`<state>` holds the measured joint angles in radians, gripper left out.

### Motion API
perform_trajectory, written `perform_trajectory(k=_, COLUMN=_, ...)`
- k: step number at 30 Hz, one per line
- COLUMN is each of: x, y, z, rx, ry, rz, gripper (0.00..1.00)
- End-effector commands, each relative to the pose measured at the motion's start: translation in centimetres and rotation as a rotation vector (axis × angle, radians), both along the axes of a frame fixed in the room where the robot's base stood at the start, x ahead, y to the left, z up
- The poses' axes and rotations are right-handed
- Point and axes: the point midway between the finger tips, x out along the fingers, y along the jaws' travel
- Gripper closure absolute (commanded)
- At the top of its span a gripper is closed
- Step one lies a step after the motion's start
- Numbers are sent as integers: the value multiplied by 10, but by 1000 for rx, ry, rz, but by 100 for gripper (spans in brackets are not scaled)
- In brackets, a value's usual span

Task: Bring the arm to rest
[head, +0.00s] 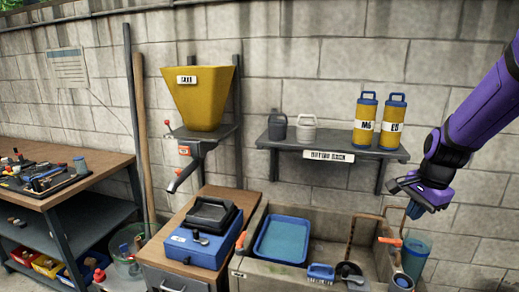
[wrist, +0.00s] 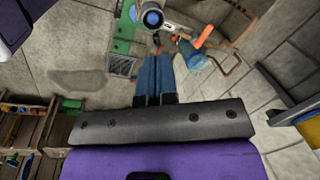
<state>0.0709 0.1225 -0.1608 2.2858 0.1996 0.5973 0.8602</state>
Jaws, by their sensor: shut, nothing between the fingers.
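My purple arm (head: 485,115) reaches in from the right edge in the head view. My gripper (head: 414,210) hangs from it with blue fingertips pointing down, in front of the block wall and right of the drying rack shelf. In the wrist view my gripper (wrist: 154,72) shows two blue fingers side by side, closed together with nothing between them. It is apart from the shelf and the sink in the head view.
The shelf (head: 330,151) holds two yellow canisters (head: 366,120) and two jugs. A yellow hopper (head: 198,100) and a workbench (head: 75,187) are left.

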Motion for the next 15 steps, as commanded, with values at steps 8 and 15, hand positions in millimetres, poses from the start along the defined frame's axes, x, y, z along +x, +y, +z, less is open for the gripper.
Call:
perform_trajectory(k=8, x=-50, y=32, z=71, rx=-60, ry=-104, rz=333, gripper=100)
perform_trajectory(k=15, x=-102, y=53, z=116, rx=-146, ry=-184, rz=613, gripper=100)
